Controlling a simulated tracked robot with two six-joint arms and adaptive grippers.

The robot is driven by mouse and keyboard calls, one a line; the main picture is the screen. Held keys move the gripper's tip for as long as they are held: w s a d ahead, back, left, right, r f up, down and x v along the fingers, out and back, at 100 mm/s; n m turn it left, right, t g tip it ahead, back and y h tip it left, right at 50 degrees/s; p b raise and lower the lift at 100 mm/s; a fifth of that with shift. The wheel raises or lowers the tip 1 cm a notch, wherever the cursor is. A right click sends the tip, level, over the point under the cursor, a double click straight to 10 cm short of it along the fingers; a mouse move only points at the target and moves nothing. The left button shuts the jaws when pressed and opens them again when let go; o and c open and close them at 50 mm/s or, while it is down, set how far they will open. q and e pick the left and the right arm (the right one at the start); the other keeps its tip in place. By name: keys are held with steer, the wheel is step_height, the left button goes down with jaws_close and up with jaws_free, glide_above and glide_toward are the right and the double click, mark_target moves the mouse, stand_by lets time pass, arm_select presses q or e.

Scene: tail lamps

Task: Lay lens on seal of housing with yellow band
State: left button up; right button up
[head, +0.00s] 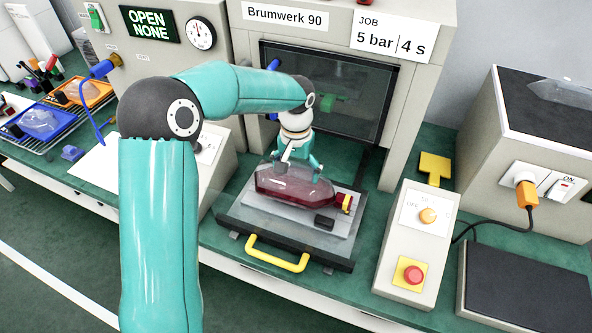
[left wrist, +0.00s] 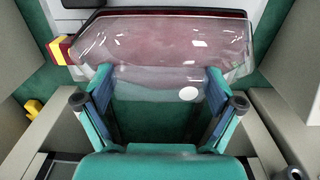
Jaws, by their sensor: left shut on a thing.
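The clear, faintly pink lens (head: 285,184) is between the fingers of my left gripper (head: 297,172), which is shut on it. In the left wrist view the lens (left wrist: 165,45) spans both fingertips (left wrist: 160,85). The dark red housing (head: 330,197) lies under the lens on a light plate, with its yellow band (head: 346,204) at the right end. The band also shows at the left in the left wrist view (left wrist: 61,50). The lens overlaps the housing in both views; I cannot tell whether they touch. The seal is mostly hidden. My right gripper is not in view.
The plate sits on a dark drawer (head: 290,236) with a yellow handle (head: 277,254), in front of the press window (head: 330,95). A control box (head: 418,235) with a red button stands at the right. An orange tray (head: 92,92) and a blue tray (head: 40,122) are at the left.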

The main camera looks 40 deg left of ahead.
mark_target(296, 169)
arm_select(q)
steer(key=shift+f, duration=0.2)
steer(key=shift+f+b, duration=0.35)
steer(key=shift+b, duration=0.05)
steer(key=shift+f+b, duration=0.45)
steer(key=shift+f, duration=0.15)
steer(key=o, duration=0.8)
steer(key=shift+r, duration=0.1)
step_height(296, 169, up, 12)
steer(key=shift+f, duration=0.1)
